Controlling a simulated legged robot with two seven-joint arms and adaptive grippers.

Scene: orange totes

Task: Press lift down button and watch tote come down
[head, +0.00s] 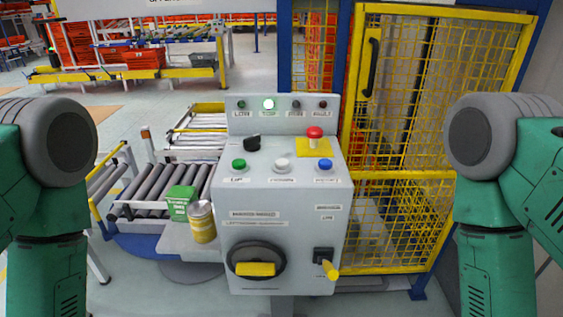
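A grey control box (240,215) stands upright in the middle. Its sloped face has a green button (239,164) labelled UP, a white button (282,165) whose label seems to read DOWN, and a blue button (325,165). A black selector knob (252,142) and a red mushroom button (314,132) on a yellow plate sit above them. My two arms show at the left and right edges, well apart from the box; neither gripper is in view. No tote is clearly visible on a lift.
A yellow mesh cage (440,110) stands behind and right. Roller conveyors (150,190) lie to the left. A green box (181,202) and a yellow can (202,222) stand on a side shelf. Orange totes (82,45) are stacked far back left.

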